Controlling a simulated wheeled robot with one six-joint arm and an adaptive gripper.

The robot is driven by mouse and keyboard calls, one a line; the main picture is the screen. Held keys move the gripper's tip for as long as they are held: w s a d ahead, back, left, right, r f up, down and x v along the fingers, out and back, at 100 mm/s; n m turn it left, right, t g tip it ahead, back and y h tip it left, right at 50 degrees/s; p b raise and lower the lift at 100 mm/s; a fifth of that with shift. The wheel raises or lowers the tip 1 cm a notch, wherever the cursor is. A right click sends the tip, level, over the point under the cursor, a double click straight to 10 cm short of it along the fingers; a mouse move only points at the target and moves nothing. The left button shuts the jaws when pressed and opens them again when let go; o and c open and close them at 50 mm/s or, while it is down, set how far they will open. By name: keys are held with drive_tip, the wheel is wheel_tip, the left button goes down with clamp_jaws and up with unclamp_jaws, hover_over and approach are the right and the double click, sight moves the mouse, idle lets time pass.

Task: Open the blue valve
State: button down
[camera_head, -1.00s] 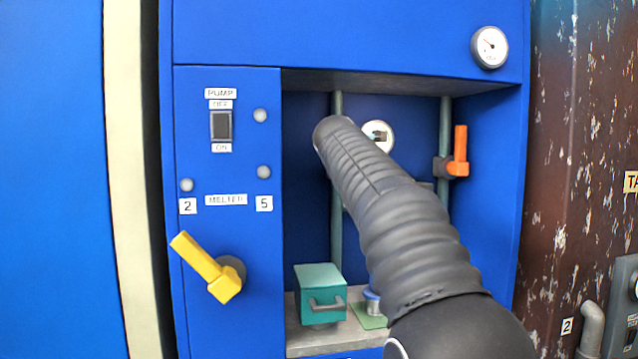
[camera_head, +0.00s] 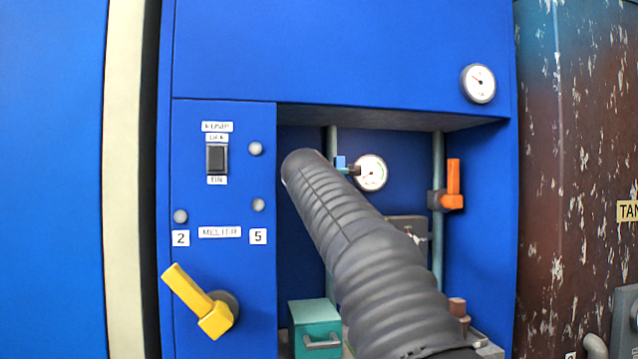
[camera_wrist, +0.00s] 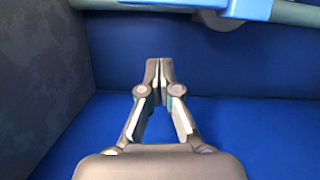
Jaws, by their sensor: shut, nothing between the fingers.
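The blue valve (camera_head: 341,162) shows as a small blue handle on the left green pipe, left of a white gauge, in the head view. In the wrist view the blue valve (camera_wrist: 235,8) is a light blue piece at the top edge, partly cut off, in front of a grey-green pipe. My gripper (camera_wrist: 160,64) is in the middle of the wrist view, fingertips together and empty. It is below the valve in that picture, with a visible gap. In the head view my arm hides the gripper.
An orange valve (camera_head: 453,184) sits on the right pipe (camera_head: 438,145). A yellow lever (camera_head: 198,300) and a pump switch (camera_head: 216,158) are on the left panel. A teal box (camera_head: 314,325) stands low in the recess. The recess walls surround my arm.

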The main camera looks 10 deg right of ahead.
drive_tip(key=b+v, duration=0.1)
drive_tip(key=v, duration=0.7)
drive_tip(key=shift+s+d+r+b, duration=0.2)
drive_tip(key=shift+s+r+b, duration=0.05)
drive_tip(key=shift+s+b, duration=0.15)
drive_tip(key=s+f+m+g+y, duration=0.1)
drive_tip(key=s+f+m+g, duration=0.3)
drive_tip(key=s+f, duration=0.8)
drive_tip(key=s+f+m+g+y, duration=0.2)
drive_tip(key=s+f+m+g, duration=0.2)
drive_tip(key=s+f, duration=0.9)
drive_tip(key=s+f+m+g+y+p, duration=0.1)
drive_tip(key=s+f+m+g, duration=0.3)
drive_tip(key=f, duration=1.9)
drive_tip(key=s+m, duration=0.4)
drive_tip(key=s, duration=0.4)
drive_tip(key=shift+s+d+f+y, duration=0.15)
drive_tip(key=shift+s+y, duration=0.15)
drive_tip(key=shift+y, duration=0.1)
